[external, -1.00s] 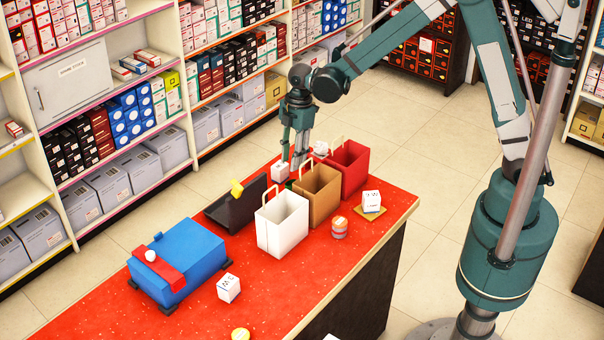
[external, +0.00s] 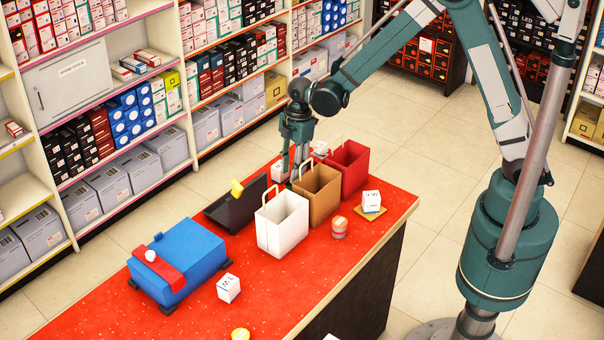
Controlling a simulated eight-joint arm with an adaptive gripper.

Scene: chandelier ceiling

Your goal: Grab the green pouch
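I cannot make out the green pouch clearly now. The spot behind the brown bag, where a bit of green showed earlier, is covered by my gripper and the bag. I see nothing held between the fingers.
A white bag (external: 282,226) and a red bag (external: 350,168) flank the brown one on the red counter (external: 110,318). A blue case (external: 178,260) lies farther left. Stocked shelves stand behind.

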